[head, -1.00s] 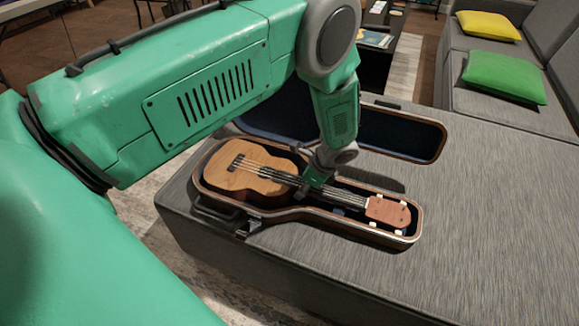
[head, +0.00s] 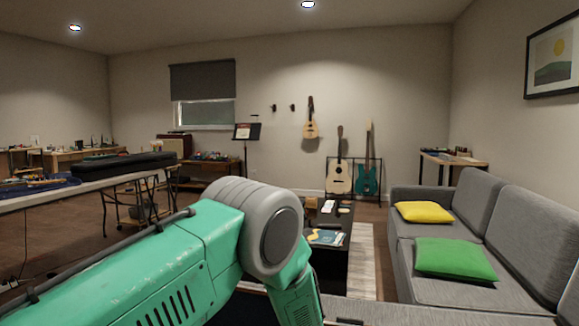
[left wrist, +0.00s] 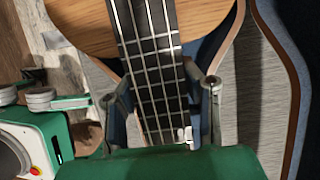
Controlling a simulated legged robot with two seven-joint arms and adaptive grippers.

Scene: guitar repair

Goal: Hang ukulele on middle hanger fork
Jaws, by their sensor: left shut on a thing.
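In the left wrist view, the ukulele (left wrist: 155,60) shows part of its light wood body and its dark, stringed neck. My left gripper (left wrist: 163,125) is shut on the neck, one finger on each side. The case (left wrist: 290,70), lined in dark blue, is around the ukulele; whether the ukulele touches it cannot be told. In the head view, two small dark hangers show on the far wall: the left one (head: 273,108) and the middle one (head: 292,107), both empty. A small guitar (head: 310,125) hangs just right of them. My left gripper and the ukulele are below the head view.
A low black table (head: 333,245) stands ahead, with a grey sofa (head: 420,205) to its right. A long table (head: 50,195) with a black case is at left. A music stand (head: 246,135) is near the window.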

